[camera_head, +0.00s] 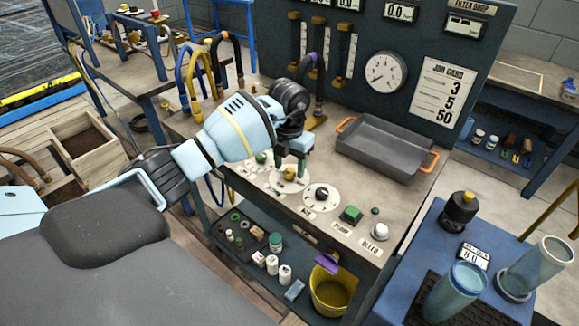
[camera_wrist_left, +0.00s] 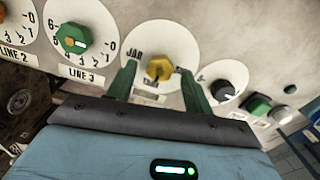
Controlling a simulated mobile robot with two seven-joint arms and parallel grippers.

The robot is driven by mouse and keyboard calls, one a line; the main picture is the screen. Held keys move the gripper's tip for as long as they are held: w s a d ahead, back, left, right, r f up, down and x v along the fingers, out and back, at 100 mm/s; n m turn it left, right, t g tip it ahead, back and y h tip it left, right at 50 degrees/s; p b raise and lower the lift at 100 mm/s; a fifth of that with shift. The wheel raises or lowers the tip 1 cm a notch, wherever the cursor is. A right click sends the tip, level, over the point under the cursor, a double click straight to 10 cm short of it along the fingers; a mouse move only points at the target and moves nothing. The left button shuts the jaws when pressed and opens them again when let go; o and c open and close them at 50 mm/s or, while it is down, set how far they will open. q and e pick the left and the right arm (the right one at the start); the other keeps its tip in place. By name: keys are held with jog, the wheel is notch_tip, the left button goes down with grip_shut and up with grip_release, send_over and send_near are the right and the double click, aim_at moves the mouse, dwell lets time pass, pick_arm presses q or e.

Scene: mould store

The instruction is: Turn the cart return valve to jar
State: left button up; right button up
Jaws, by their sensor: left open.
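The valve is a yellow knob (camera_head: 289,174) on a round white dial on the bench top, partly hidden by my gripper in the head view. In the left wrist view the yellow knob (camera_wrist_left: 159,67) has JAR printed at the upper left of its dial (camera_wrist_left: 158,33); the label below it is partly hidden. My left gripper (camera_head: 292,160) is open, with its green fingers pointing down at the dial. In the wrist view the fingers (camera_wrist_left: 158,78) stand on either side of the knob; I cannot tell whether they touch it. My right gripper is not in view.
A black knob (camera_head: 321,193) sits on a dial just right of the valve, with a green button (camera_head: 351,214) and white knob (camera_head: 380,231) beyond. A green knob (camera_wrist_left: 73,40) marked LINE 3 is to the left. A grey tray (camera_head: 385,148) with orange handles lies behind.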

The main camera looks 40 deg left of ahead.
pick_arm(q)
jog(key=shift+f, duration=0.5)
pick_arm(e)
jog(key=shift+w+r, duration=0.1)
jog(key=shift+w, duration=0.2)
pick_arm(q)
jog(key=c, duration=1)
jog(key=shift+o, duration=0.2)
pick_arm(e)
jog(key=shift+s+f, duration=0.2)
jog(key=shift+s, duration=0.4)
